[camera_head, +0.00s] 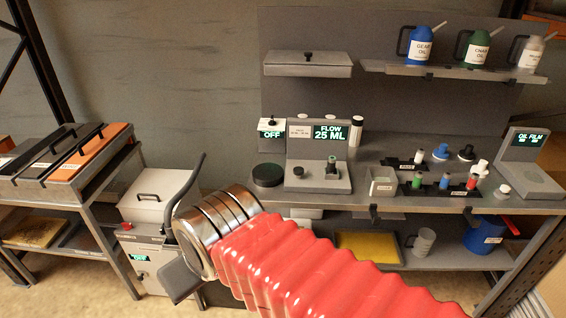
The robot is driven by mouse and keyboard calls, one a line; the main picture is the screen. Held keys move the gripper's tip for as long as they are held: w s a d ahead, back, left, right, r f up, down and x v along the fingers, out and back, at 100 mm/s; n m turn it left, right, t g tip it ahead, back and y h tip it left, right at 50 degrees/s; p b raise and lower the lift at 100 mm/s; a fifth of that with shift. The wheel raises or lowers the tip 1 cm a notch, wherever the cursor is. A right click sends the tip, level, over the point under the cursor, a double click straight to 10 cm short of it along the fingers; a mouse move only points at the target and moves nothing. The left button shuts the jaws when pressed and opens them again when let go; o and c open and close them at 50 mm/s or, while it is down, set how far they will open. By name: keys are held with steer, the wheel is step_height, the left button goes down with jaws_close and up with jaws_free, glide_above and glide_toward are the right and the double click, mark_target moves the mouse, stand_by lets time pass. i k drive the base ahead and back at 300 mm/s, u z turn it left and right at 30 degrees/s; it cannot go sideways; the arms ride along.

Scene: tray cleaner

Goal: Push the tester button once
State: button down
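A grey tester with a dark screen reading OIL FILM (528,150) stands at the right end of the workbench. Its flat grey base (530,180) extends in front of the screen. I cannot make out a button on it at this size. My gripper (178,240) is at the left-centre, at the end of my red-sleeved arm. Its two dark fingers are spread apart with nothing visible between them. It is in front of the bench's left end, far from the tester.
A FLOW 25 ML unit (331,132) stands mid-bench. Small bottles fill a rack (403,187); a white cap (503,188) lies beside the tester. Oil cans (421,52) stand on the shelf above. A side table (75,190) and a white-lidded box (150,205) are at left.

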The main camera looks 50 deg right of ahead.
mark_target(298, 171)
steer(key=z, duration=0.15)
steer(key=i, duration=0.7)
steer(key=z, duration=0.6)
steer(key=i, duration=0.45)
steer(key=z, duration=0.35)
